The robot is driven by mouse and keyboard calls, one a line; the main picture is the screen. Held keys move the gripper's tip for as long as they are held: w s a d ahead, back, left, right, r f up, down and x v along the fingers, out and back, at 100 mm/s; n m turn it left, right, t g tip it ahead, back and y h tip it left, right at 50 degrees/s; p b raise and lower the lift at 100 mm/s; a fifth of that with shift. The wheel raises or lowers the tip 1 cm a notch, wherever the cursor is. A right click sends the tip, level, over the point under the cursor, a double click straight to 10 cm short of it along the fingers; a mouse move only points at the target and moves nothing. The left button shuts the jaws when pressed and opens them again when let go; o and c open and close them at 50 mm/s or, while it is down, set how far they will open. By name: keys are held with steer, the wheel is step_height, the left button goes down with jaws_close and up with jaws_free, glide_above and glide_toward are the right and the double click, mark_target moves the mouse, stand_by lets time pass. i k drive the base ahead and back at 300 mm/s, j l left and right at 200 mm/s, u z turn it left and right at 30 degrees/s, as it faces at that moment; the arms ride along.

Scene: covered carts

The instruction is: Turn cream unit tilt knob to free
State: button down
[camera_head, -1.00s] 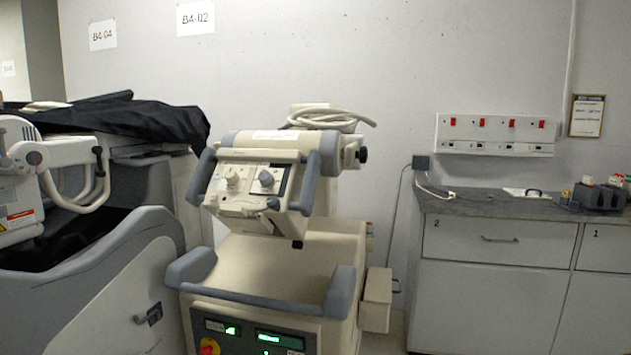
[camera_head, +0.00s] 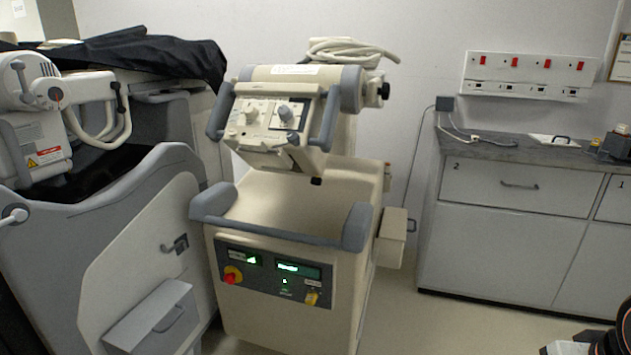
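The cream unit (camera_head: 290,270) stands upright in the middle of the view. Its tilted control head (camera_head: 262,140) sits on top, between two blue-grey handles. A black knob (camera_head: 384,90) sticks out at the right end of the head's cylinder. The panel face carries a cream knob (camera_head: 251,113) and a blue-grey knob (camera_head: 287,113). A small dark knob (camera_head: 316,181) hangs under the head. No label shows which is the tilt knob, and its setting cannot be read.
A grey-white machine (camera_head: 110,230) under black cloth (camera_head: 150,52) stands close on the left. A grey-topped counter (camera_head: 510,200) with drawers is at the right. Floor (camera_head: 440,325) shows between unit and counter. Dark parts with an orange ring, possibly mine, show at bottom right.

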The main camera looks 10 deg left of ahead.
mark_target(384, 91)
steer(key=i+l+u, duration=0.4)
steer(key=l, duration=0.15)
steer(key=l+u, duration=0.25)
steer(key=i+l+u, duration=0.2)
steer(key=l, duration=0.2)
steer(key=k+j, duration=0.05)
steer(key=k, duration=0.05)
